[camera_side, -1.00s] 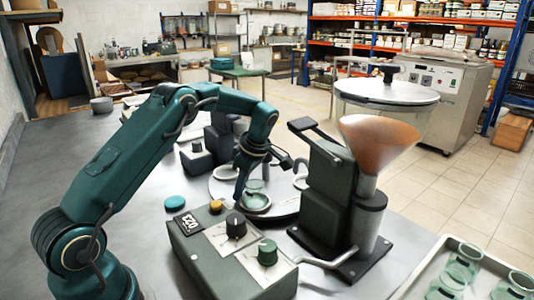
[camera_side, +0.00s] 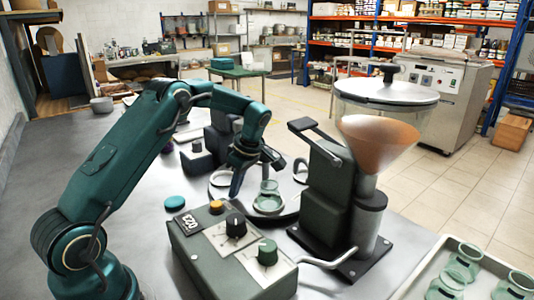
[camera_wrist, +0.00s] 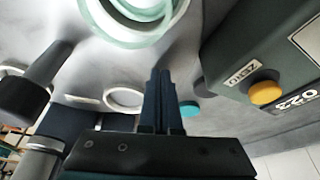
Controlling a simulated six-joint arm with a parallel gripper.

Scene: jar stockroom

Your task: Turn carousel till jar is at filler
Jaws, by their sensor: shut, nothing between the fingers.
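The glass jar (camera_side: 269,190) stands upright in a ring-shaped holder at the front of the round carousel (camera_side: 290,214). The filler, with its brown cone hopper (camera_side: 376,142) and dark body (camera_side: 328,195), stands to the right of the carousel; the jar is left of it, not under the cone. My gripper (camera_side: 236,192) is shut and empty, pointing down just left of the jar, apparently apart from it. In the wrist view the shut fingers (camera_wrist: 161,82) point toward the table, with the jar (camera_wrist: 135,18) at the top edge. Part of the carousel is hidden by my arm.
A grey control box (camera_side: 232,250) with knobs and a yellow button (camera_side: 216,206) stands in front of the carousel. A teal lid (camera_side: 175,202) lies left. An empty white holder ring (camera_wrist: 123,98) shows in the wrist view. A tray (camera_side: 410,290) of glass jars sits front right.

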